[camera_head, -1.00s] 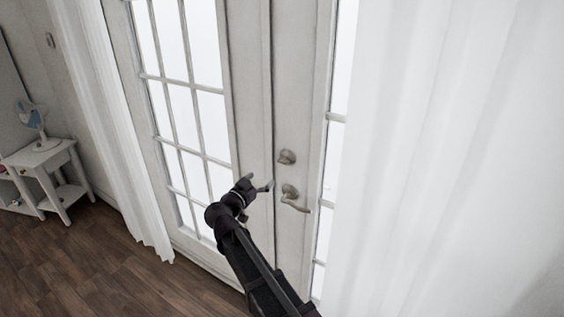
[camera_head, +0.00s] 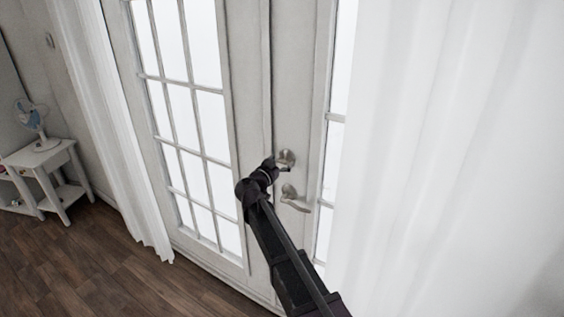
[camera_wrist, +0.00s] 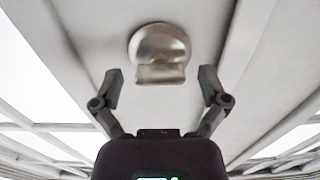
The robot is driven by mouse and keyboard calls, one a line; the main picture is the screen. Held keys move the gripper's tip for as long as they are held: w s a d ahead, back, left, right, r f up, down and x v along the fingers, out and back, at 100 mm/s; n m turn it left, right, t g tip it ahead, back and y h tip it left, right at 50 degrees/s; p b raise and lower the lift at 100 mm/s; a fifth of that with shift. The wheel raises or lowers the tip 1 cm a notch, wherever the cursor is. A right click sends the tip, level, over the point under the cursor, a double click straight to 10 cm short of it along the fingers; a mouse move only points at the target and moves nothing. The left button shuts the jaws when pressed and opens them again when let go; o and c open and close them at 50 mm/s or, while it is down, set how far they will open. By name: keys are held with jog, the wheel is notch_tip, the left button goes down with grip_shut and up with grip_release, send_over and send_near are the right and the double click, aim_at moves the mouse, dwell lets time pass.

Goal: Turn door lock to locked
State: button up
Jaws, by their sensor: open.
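The door lock (camera_head: 287,157) is a round metal plate with a thumb turn on the white door, above the lever handle (camera_head: 292,195). In the wrist view the lock (camera_wrist: 158,47) is near the top centre, and its thumb turn (camera_wrist: 160,73) lies crosswise in the picture. My gripper (camera_wrist: 160,84) is open and empty, with its fingertips on either side of the thumb turn's lower end and apart from it. In the head view my gripper (camera_head: 280,164) is at the lock's lower left and partly covers it.
The white double doors (camera_head: 240,120) have glass panes and are closed. White curtains hang at the right (camera_head: 450,150) and left (camera_head: 110,130). A small white table (camera_head: 45,165) with a fan (camera_head: 32,118) stands at the far left. The wooden floor (camera_head: 110,265) is clear.

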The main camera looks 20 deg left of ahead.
jog(key=shift+w, duration=0.2)
jog(key=c, duration=1.2)
jog(key=shift+o, duration=0.2)
